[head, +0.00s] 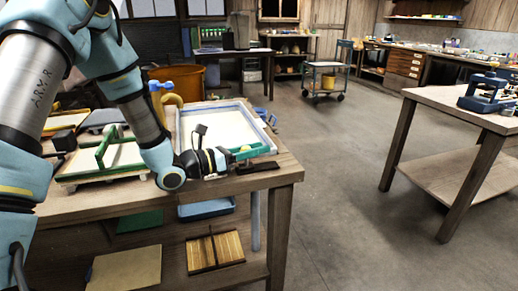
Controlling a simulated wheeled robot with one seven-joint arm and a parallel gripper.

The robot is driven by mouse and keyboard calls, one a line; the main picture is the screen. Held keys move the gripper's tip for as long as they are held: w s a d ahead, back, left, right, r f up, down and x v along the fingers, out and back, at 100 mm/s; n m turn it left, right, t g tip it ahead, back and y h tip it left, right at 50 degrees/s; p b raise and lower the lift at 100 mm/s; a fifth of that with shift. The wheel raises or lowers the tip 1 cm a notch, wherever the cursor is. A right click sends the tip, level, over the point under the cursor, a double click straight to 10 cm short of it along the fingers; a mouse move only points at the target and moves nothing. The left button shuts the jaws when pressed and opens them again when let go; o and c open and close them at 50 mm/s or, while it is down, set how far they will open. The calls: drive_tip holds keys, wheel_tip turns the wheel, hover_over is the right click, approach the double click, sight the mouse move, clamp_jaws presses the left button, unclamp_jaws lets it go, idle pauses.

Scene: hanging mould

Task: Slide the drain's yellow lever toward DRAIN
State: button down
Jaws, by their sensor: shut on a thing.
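The drain's yellow lever (245,148) shows as a small yellow spot at the front right of the white vat with a blue rim (181,135). My gripper (242,153) is at the lever, low over the table's right front corner, and is shut on it. The jaws and most of the lever are small and partly hidden by the wrist. I cannot read any DRAIN marking. A grey pipe (256,220) hangs below the tabletop under this corner.
A mould with a green bar (104,149) lies on the wooden table (285,172) at left. A dark flat piece (258,167) lies near the front right corner. A blue tub (206,208) sits below. The floor at right is clear up to another table (440,98).

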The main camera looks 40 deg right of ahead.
drive_tip(key=c, duration=0.5)
unclamp_jaws()
drive_tip(key=shift+w+a, duration=0.1)
drive_tip(key=shift+a, duration=0.1)
drive_tip(key=a, duration=0.3)
drive_tip(key=w+a+b, duration=0.1)
drive_tip(key=a, duration=0.3)
drive_tip(key=w+a, duration=0.1)
drive_tip(key=a, duration=0.2)
drive_tip(key=shift+a, duration=0.3)
